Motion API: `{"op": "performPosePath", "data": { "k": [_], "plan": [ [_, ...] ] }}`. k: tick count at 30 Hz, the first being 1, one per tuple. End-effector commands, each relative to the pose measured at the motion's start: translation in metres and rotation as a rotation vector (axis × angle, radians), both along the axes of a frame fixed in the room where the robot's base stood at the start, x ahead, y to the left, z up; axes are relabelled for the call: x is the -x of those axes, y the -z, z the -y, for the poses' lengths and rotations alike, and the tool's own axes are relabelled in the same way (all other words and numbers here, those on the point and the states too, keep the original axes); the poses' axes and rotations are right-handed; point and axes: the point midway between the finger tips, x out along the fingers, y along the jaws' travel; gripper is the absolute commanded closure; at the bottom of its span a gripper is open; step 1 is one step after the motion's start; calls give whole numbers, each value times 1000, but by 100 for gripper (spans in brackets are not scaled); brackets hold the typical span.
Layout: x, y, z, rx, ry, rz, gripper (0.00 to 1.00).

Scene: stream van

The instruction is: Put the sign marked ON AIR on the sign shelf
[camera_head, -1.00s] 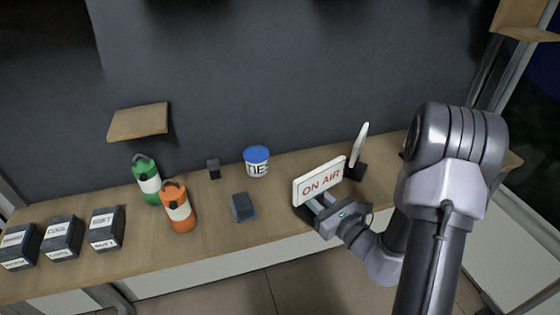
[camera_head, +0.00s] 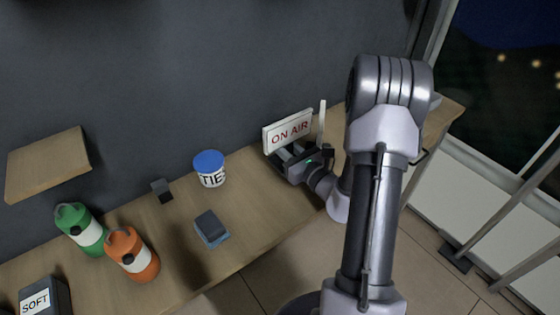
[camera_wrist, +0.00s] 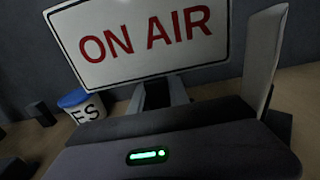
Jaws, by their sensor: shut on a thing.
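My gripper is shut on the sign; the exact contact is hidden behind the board. A small wooden wall shelf (camera_head: 48,163) is at the left, with nothing on it. I cannot tell whether it is the sign shelf.
A second white panel (camera_head: 322,122) stands edge-on just right of the sign. The counter (camera_head: 262,218) holds a blue-lidded tub (camera_head: 210,169), small dark blocks (camera_head: 211,229), a green bottle (camera_head: 82,229), an orange bottle (camera_head: 132,254) and a SOFT box (camera_head: 44,297).

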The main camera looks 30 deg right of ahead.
Motion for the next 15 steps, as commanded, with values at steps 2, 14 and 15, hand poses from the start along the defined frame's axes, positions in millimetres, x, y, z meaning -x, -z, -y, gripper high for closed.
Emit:
{"op": "performPosePath", "data": {
  "k": [2, 14, 15],
  "plan": [
    [0, 12, 0, -2, 0, 0, 100],
    [0, 39, 0, -1, 0, 1, 100],
    [0, 40, 0, -1, 0, 1, 100]
  ]
}}
